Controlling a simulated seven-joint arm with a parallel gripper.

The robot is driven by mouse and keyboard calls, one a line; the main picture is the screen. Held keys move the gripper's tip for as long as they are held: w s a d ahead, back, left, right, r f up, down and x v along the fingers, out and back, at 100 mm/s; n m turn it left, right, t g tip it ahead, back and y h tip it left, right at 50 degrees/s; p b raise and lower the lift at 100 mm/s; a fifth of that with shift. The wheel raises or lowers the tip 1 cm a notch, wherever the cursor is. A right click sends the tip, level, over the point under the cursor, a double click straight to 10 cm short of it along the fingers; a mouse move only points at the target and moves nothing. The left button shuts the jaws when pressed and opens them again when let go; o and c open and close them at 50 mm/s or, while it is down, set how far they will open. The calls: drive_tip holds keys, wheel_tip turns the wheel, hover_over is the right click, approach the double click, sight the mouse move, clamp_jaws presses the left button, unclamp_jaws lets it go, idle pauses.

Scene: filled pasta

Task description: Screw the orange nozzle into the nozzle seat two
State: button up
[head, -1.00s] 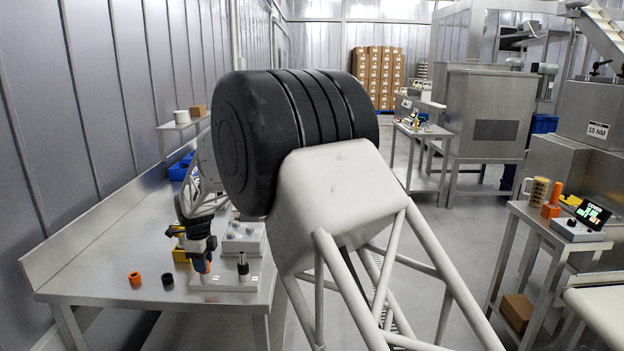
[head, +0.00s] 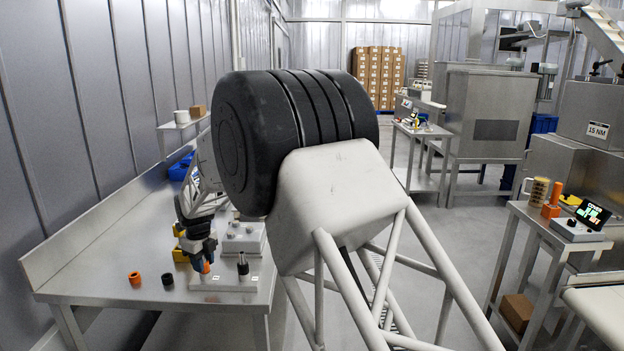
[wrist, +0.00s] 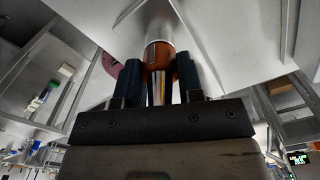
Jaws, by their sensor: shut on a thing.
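My gripper (head: 205,263) is at the front part of the bench, over the left side of a light seat block (head: 222,284). It is shut on an orange nozzle (head: 206,268). In the wrist view the orange nozzle (wrist: 159,62) sits between the two dark fingers, with a shiny metal part (wrist: 157,90) along its middle. The gripper hides most of the nozzle in the head view. The seat under it is hidden, so I cannot tell whether the nozzle touches it. A dark upright post with a metal top (head: 243,264) stands on the block's right side.
An orange ring (head: 135,279) and a black ring (head: 167,279) lie on the bench (head: 110,262) to the left. A grey block with knobs (head: 243,237) stands behind, and a yellow block (head: 180,255) is beside my gripper. The bench's left part is clear.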

drive_tip(key=shift+m, duration=1.3)
drive_tip(key=o, duration=1.1)
drive_tip(key=shift+n, duration=0.3)
